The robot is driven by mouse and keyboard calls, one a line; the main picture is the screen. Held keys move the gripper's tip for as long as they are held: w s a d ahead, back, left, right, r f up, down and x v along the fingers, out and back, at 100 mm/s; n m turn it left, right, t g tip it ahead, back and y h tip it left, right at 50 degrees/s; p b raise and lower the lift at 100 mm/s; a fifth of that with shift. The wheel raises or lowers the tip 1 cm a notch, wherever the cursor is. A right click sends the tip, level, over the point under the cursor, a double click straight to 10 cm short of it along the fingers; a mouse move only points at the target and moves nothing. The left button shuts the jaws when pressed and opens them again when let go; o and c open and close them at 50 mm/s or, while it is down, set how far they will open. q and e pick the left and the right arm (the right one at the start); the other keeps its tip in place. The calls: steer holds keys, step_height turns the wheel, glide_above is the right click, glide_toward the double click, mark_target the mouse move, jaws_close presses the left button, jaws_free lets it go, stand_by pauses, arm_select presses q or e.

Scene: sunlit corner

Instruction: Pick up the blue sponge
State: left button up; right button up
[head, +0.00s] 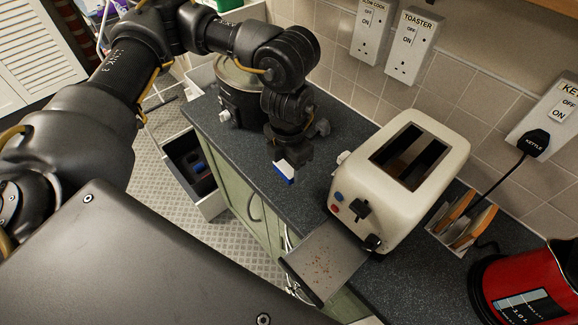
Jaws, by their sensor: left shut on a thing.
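A small white and blue block, which looks like the blue sponge (285,173), is at the tip of my left gripper (290,153). My left gripper points down over the dark speckled worktop (237,148) and is shut on the sponge. The sponge's upper part is hidden by the gripper. I cannot tell whether its lower edge touches the worktop. My right gripper is not in view.
A cream toaster (440,143) stands right of the sponge, with its crumb tray (325,262) pulled out. A dark slow cooker (240,95) stands behind my left gripper. An open drawer (212,203) is at the left. A red kettle (530,285) is at the lower right.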

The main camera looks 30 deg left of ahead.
arm_select(q)
steer(key=s+d+r, duration=0.4)
steer(key=s, duration=0.4)
steer(key=shift+b, duration=0.3)
steer(key=o, duration=0.4)
steer(key=c, duration=0.3)
